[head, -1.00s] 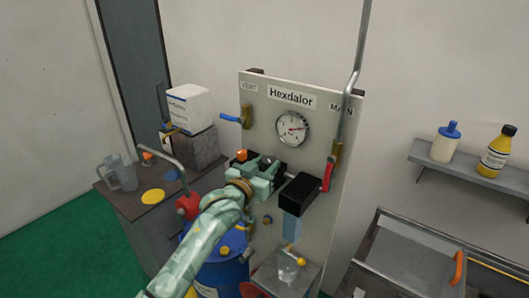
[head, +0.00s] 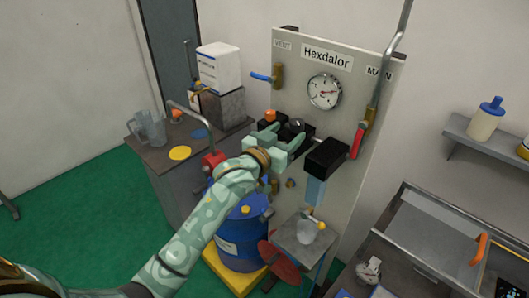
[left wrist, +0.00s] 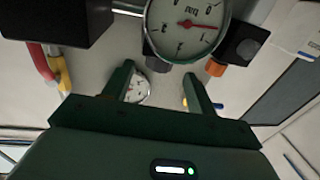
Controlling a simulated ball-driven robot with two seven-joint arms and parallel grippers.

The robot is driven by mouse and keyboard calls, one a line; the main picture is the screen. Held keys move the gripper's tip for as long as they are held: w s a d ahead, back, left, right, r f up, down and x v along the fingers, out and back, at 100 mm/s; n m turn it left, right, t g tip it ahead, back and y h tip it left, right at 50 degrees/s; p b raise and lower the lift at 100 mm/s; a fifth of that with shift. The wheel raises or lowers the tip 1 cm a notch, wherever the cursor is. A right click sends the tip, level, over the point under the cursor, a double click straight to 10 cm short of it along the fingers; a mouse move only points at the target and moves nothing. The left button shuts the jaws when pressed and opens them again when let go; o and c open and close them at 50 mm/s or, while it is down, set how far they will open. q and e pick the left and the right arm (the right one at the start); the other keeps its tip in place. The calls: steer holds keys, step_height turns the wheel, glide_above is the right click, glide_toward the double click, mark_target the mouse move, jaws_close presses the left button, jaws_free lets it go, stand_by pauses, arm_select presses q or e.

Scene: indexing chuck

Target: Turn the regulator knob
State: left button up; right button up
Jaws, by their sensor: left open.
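My left gripper (head: 284,136) is open in front of the panel, at the dark regulator fittings below the panel gauge (head: 325,91). In the left wrist view its two fingers (left wrist: 158,78) stand apart with nothing gripped between them. A large white gauge with a red needle (left wrist: 187,25) is close beyond the fingertips there. A black block (left wrist: 240,46) with an orange cap (left wrist: 215,68) sits beside it; in the head view the orange cap (head: 269,115) shows just left of the gripper. I cannot tell for sure which part is the regulator knob; the gripper partly covers this area. My right gripper is not in view.
A blue-handled valve (head: 262,77) is at upper left. A blue drum (head: 240,235) stands below.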

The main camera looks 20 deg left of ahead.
arm_select(q)
steer(key=b+v, duration=0.1)
steer(key=v, duration=1.1)
